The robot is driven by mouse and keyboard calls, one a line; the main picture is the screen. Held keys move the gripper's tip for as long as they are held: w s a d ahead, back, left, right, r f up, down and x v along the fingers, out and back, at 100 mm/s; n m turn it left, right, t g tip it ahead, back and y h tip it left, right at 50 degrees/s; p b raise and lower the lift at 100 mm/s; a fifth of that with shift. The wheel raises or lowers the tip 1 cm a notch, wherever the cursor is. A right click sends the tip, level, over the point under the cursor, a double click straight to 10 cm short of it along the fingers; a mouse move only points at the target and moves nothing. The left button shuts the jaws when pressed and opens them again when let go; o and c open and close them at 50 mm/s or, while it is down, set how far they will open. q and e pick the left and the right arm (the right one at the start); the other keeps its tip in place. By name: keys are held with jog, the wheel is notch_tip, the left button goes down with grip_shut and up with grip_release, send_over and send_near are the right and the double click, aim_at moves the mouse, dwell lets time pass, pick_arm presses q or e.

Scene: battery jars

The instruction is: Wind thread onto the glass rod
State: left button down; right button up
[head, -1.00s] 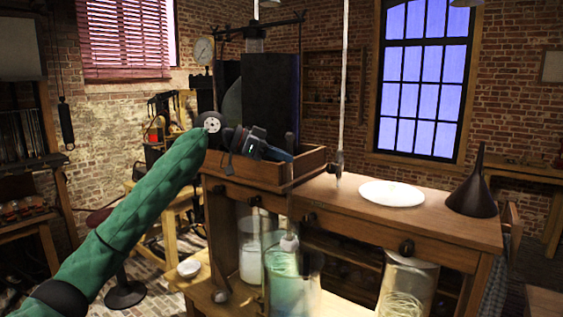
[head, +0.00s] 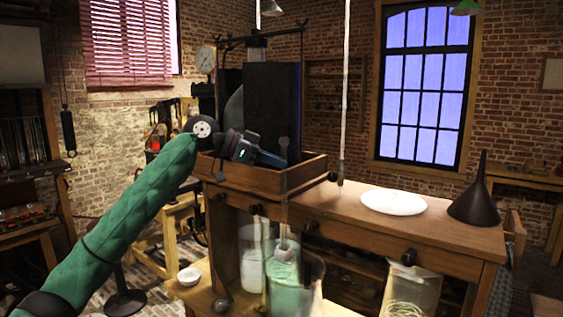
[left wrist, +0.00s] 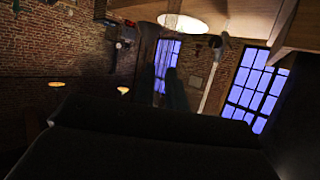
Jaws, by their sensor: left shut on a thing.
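My left gripper (head: 284,160) reaches in from the left over the wooden tray-like box on the bench and is shut on a thin, pale upright rod, likely the glass rod (head: 284,215). The rod hangs down in front of the bench, with a whitish lump (head: 287,251) at its lower end. The lump is by the mouth of a glass jar of teal liquid (head: 284,297); whether it is inside the rim is hard to tell. Pale coiled thread (head: 407,310) lies in a jar at the lower right. The left wrist view does not clearly show the rod. My right gripper is not in view.
The wooden box (head: 305,174) stands on the bench (head: 345,205). A white plate (head: 393,202) and a dark funnel (head: 475,205) are to the right. A jar with white contents (head: 251,268) stands beside the teal one. A pale vertical tube (head: 345,90) hangs above the bench.

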pick_arm(q)
jog(key=s+a+b, duration=0.4)
jog(key=s+a, duration=0.9)
jog(key=s, duration=0.5)
jog(key=shift+a+f, duration=0.1)
jog(key=shift+f, duration=0.05)
